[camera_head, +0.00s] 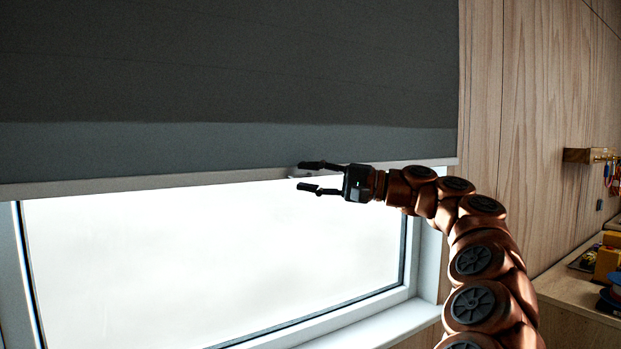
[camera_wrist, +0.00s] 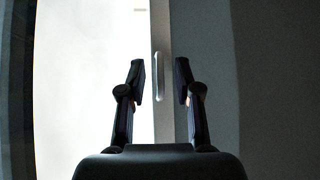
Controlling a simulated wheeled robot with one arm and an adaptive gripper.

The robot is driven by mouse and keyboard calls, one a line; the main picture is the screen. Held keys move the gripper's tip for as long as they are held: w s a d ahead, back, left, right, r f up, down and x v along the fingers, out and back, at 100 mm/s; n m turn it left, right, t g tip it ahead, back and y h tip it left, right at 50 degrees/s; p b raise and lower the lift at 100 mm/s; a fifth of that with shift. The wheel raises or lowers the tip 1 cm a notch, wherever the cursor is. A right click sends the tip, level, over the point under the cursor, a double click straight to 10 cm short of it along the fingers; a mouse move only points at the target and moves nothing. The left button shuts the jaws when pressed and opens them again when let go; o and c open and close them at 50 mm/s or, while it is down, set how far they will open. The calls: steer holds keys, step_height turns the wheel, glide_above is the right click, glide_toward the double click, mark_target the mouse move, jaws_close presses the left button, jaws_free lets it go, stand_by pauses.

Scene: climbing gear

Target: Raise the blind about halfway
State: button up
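The dark grey blind (camera_head: 230,70) covers the upper part of the window, and its pale bottom bar (camera_head: 130,186) hangs level with my gripper. Bright glass (camera_head: 210,255) shows below the bar. My gripper (camera_head: 310,177) is open at the bar's right part, one finger above the other. In the wrist view the picture is turned: the blind (camera_wrist: 275,90) is on the right and the glass on the left. A small pale pull handle (camera_wrist: 158,76) on the bar shows between the fingers of my gripper (camera_wrist: 160,80). I cannot tell whether the fingertips touch it.
The window sill (camera_head: 385,325) runs below the glass. A wooden wall (camera_head: 530,120) stands to the right of the window. A wooden counter (camera_head: 575,285) with yellow and blue items, and a small wall rack (camera_head: 585,155) with hanging gear, are at the far right.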

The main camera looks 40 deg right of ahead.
steer(key=v, duration=1.2)
steer(key=shift+r, duration=0.1)
stand_by(0.5)
